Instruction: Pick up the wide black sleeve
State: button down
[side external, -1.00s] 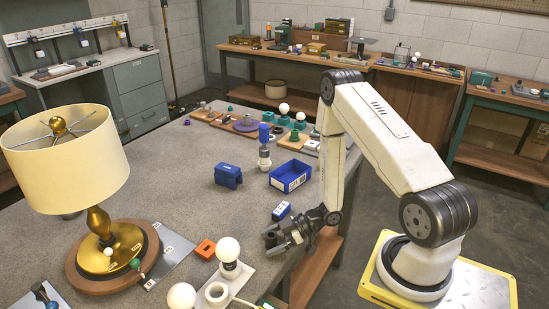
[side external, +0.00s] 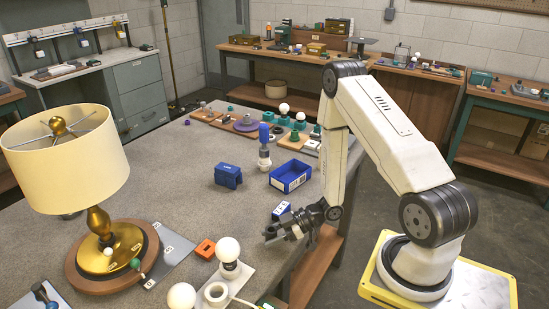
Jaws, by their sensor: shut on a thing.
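My gripper (side external: 275,236) is near the right edge of the grey table, in front of the small blue-and-white block. It is shut on a small dark thing between its fingertips. I take this to be the wide black sleeve, but the dark fingers largely hide it and its outline is hard to make out. I cannot tell exactly how high it is above the table.
The blue-and-white block (side external: 281,210) and an open blue tray (side external: 290,176) lie behind my gripper. A blue block (side external: 228,176) stands further left. An orange block (side external: 205,249), a white bulb (side external: 228,250) and a lamp (side external: 66,160) are to the left.

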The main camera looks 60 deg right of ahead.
aim_at(271, 229)
jog(key=shift+r, duration=4)
